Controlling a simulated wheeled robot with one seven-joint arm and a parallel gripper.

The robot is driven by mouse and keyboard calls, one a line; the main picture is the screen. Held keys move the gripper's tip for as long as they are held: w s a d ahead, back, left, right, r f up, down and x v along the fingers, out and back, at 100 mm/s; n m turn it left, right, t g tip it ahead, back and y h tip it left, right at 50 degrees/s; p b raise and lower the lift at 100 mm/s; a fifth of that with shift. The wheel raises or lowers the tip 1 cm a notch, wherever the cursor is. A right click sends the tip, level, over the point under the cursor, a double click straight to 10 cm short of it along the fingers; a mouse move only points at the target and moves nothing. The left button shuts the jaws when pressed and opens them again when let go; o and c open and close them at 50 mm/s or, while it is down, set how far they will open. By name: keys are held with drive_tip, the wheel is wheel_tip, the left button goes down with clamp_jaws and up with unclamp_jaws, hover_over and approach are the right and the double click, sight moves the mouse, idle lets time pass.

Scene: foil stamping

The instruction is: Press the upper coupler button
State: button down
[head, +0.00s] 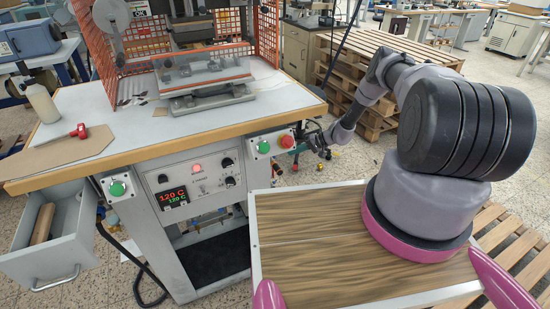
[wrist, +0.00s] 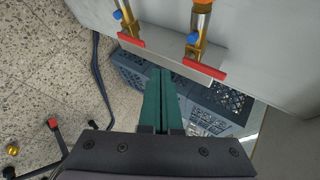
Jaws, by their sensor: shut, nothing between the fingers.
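Two brass-and-steel couplers hang from the pale cabinet side in the wrist view. The left coupler (wrist: 130,24) has a blue button (wrist: 118,14) and a red lever (wrist: 131,40). The right coupler (wrist: 200,30) has a blue button (wrist: 192,38) and a red lever (wrist: 204,68). I cannot tell from this angle which is the upper one. My gripper (wrist: 160,72) has its green fingers together and empty, with the tips below and between the couplers, apart from both blue buttons. In the head view my gripper is small beside the cabinet's right side, and the couplers are hard to make out.
The stamping press table (head: 210,120) stands left of my arm, its corner close by. A grey bracket (wrist: 160,52) runs behind the levers. A dark crate (wrist: 215,100) lies below. A hose (wrist: 98,75) crosses the speckled floor. Wooden pallets (head: 375,50) stand behind my arm.

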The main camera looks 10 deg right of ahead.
drive_tip(key=shift+s+a, duration=0.25)
drive_tip(key=shift+a, duration=0.5)
drive_tip(key=shift+s+a, duration=0.3)
drive_tip(key=shift+a, duration=0.45)
drive_tip(key=shift+s+a, duration=0.25)
drive_tip(key=shift+a, duration=0.5)
drive_tip(key=shift+a, duration=0.15)
drive_tip(key=shift+s+a, duration=0.1)
drive_tip(key=shift+a, duration=0.15)
drive_tip(key=shift+s+a, duration=0.15)
drive_tip(key=shift+a, duration=0.3)
idle(1.6)
idle(0.4)
drive_tip(key=shift+w+d, duration=0.25)
drive_tip(key=shift+d, duration=0.6)
drive_tip(key=shift+w+d, duration=0.25)
drive_tip(key=shift+d, duration=0.55)
drive_tip(key=shift+w+d, duration=0.3)
drive_tip(key=shift+d, duration=0.5)
drive_tip(key=shift+w+d, duration=0.25)
drive_tip(key=shift+d, duration=0.55)
